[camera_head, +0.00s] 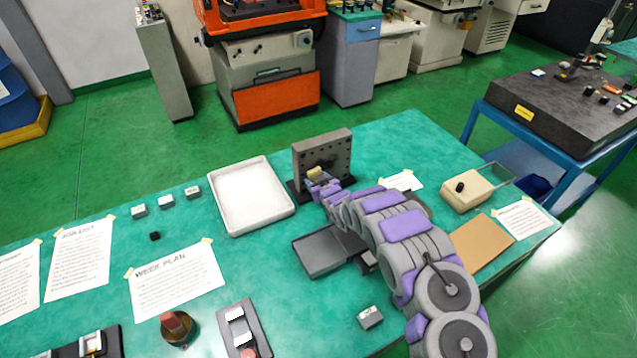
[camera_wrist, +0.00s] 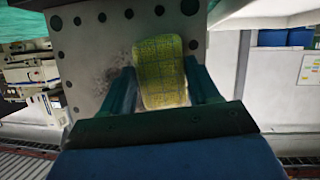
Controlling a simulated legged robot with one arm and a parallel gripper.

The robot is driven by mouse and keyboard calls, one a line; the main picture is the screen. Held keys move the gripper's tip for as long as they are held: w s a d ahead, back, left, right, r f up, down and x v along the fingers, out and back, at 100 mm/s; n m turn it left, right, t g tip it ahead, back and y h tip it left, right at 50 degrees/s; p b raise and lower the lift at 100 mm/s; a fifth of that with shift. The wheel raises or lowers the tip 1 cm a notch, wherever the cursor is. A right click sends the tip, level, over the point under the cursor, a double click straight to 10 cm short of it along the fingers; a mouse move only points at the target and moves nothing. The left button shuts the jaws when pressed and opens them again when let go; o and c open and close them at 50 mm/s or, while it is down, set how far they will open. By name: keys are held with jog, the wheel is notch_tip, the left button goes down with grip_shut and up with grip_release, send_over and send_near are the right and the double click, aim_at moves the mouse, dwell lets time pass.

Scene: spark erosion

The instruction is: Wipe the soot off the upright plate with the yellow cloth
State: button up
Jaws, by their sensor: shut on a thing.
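The upright plate (camera_head: 334,150) is grey with rows of holes and stands on a dark base on the green bench. In the wrist view the plate (camera_wrist: 95,30) fills the upper middle, and a dark soot smudge (camera_wrist: 112,77) shows on it left of the cloth. The yellow cloth (camera_wrist: 160,72) is a folded pad between my fingers, in front of the plate's face. My gripper (camera_wrist: 158,90) is shut on the cloth. In the head view my gripper (camera_head: 314,181) and the cloth (camera_head: 315,172) are at the plate's face. I cannot tell whether the cloth touches it.
A white tray (camera_head: 225,210) stands left of the plate. A dark grey tray (camera_head: 318,254) lies in front of it, close to my arm. A beige box (camera_head: 467,189) and a brown sheet (camera_head: 481,246) lie to the right. Small blocks and taped papers lie at left.

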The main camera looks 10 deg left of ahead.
aim_at(326, 170)
jog(key=shift+w+a, duration=0.15)
jog(key=shift+a, duration=0.2)
jog(key=w+d, duration=0.1)
jog(key=d, duration=0.1)
jog(key=w+d+p, duration=0.1)
jog(key=shift+d, duration=0.35)
jog(key=shift+w+d+r+p, duration=0.1)
jog(key=shift+w+d+p, duration=0.5)
jog(key=shift+w+d, duration=0.6)
jog(key=shift+d, duration=0.2)
jog(key=shift+w+d+b, duration=0.4)
jog(key=shift+w+d, duration=0.2)
jog(key=shift+d, duration=0.2)
jog(key=shift+w+d+b, duration=0.35)
jog(key=shift+w+d, duration=0.2)
jog(key=shift+d, duration=0.25)
jog(key=shift+s, duration=0.1)
